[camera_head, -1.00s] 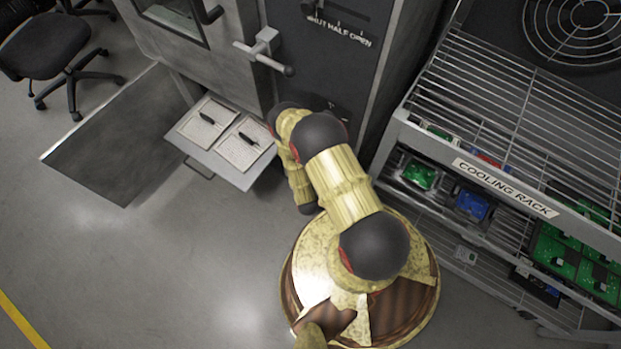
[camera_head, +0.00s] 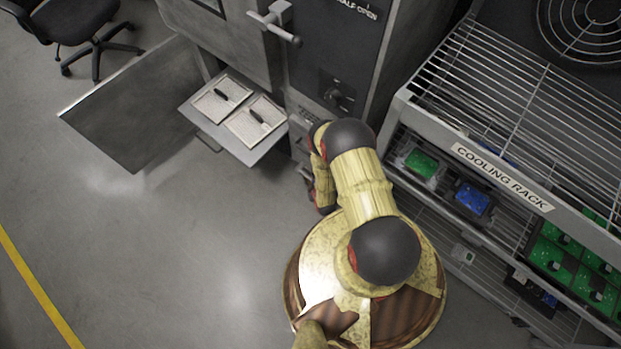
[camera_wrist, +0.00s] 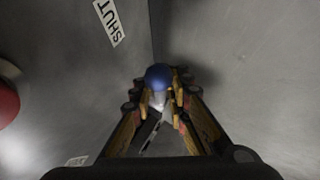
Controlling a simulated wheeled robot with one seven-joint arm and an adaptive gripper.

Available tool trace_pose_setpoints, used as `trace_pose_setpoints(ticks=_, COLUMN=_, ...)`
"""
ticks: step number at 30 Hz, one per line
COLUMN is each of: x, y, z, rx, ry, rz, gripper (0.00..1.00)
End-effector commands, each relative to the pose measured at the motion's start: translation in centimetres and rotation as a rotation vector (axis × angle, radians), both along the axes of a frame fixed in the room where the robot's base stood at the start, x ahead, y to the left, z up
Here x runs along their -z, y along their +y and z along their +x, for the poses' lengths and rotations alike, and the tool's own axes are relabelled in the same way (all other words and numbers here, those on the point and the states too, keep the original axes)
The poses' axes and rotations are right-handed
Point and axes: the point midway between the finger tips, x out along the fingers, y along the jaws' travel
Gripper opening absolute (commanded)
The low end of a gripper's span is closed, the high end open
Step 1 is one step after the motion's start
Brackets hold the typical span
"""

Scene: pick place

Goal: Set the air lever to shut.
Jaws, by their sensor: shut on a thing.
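In the wrist view a lever with a blue ball knob (camera_wrist: 158,76) and a pale stem stands between my fingers. My gripper (camera_wrist: 161,97) is shut on this lever just below the knob. A white label reading SHUT (camera_wrist: 109,21) is on the grey metal surface to the upper left of the knob. No label on the lever itself can be read. In the head view my gripper is hidden behind my arm, low at the front of the grey machine (camera_head: 335,45).
A red ball (camera_wrist: 6,102) shows at the wrist view's left edge. In the head view a shelf with two pale trays (camera_head: 222,98) juts out left of my arm. The cooling rack (camera_head: 500,175) stands close on the right. Open floor lies at lower left.

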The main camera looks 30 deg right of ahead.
Motion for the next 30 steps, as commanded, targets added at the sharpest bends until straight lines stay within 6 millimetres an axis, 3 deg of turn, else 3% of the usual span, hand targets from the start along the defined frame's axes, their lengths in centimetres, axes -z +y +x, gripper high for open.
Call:
trace_pose_setpoints(ticks=18, x=0.1, y=-0.34, z=0.29, rx=0.007, ry=-0.05, rz=0.012, gripper=0.0)
trace_pose_setpoints(ticks=19, x=0.1, y=-0.34, z=0.29, rx=0.007, ry=-0.05, rz=0.012, gripper=0.15)
trace_pose_setpoints(ticks=27, x=0.22, y=-0.16, z=0.11, rx=0.004, ry=-0.046, rz=0.014, gripper=0.3)
trace_pose_setpoints(ticks=30, x=0.25, y=-0.11, z=0.05, rx=0.002, ry=-0.045, rz=0.015, gripper=0.3)
